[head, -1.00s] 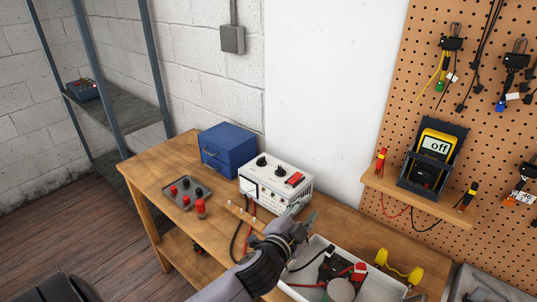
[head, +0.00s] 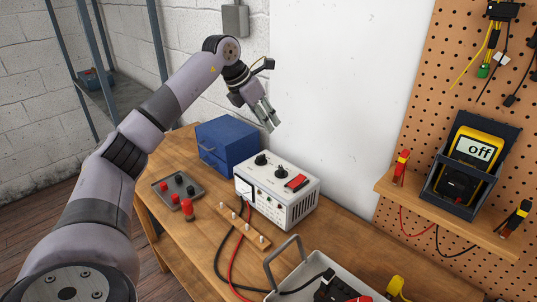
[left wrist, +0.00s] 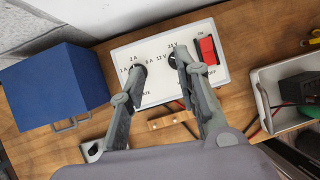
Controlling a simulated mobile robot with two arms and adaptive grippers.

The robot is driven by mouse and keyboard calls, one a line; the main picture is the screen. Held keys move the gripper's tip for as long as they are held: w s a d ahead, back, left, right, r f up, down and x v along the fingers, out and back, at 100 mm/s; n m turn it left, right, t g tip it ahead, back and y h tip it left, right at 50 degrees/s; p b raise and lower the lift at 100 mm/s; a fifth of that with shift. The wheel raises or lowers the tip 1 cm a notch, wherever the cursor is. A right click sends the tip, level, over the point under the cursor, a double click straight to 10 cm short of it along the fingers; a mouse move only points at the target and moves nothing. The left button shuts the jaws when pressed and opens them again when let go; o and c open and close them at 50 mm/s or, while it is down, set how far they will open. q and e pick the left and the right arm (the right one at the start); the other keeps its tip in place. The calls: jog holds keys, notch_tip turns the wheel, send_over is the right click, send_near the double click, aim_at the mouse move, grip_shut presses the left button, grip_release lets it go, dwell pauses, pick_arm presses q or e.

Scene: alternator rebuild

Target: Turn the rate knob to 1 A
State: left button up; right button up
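The white charger (head: 281,206) stands on the bench with two black knobs on top. The rate knob (head: 261,160) is the left one. In the left wrist view, "1 A", "2 A" and other amp marks are printed around the rate knob (left wrist: 138,70), which a finger partly covers; I cannot tell its setting. The other knob (head: 281,173) sits by "12 V" and "24 V" marks. My left gripper (head: 271,127) is open and empty, above and behind the charger, apart from it. In the left wrist view its fingers (left wrist: 160,61) are spread over the panel. My right gripper is not in view.
A red switch (head: 297,181) is on the charger's top. A blue box (head: 228,147) stands left of it. A terminal strip (head: 243,229) and red and black cables lie in front. A grey tray (head: 290,284) is at the front right. The multimeter (head: 469,164) reads "off".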

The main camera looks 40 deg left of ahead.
pick_arm(q)
jog(key=s+a+r+n+g+y, duration=0.1)
jog(key=s+a, duration=0.2)
jog(key=a, duration=0.2)
jog(key=p, duration=0.3)
send_near(263, 154)
jog(key=x, duration=0.8)
jog(key=shift+w+f, duration=0.1)
jog(key=shift+f, duration=0.3)
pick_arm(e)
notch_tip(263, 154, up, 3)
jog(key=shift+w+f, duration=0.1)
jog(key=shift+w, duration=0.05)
pick_arm(q)
grip_shut()
